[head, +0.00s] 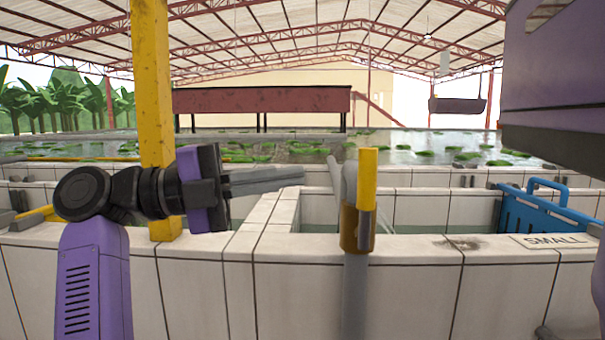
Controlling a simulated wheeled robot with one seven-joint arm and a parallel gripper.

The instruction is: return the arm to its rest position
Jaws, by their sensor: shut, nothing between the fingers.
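My arm stands at the left in the head view, with a purple link rising from the bottom and black joints bending to the right. My gripper (298,173) points right, roughly level, above the white tiled wall. Its grey fingers are together with nothing between them. The fingertips appear left of an upright grey pole with a yellow and brown top (366,180), with a gap between them in the picture. No hanging stems show in this view.
A yellow post (153,70) appears just behind my arm. Tiled tank walls (400,246) run across the front. A blue crate (548,212) sits at the right near a "SMALL" label (552,241). Water with green leaves (430,153) lies beyond.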

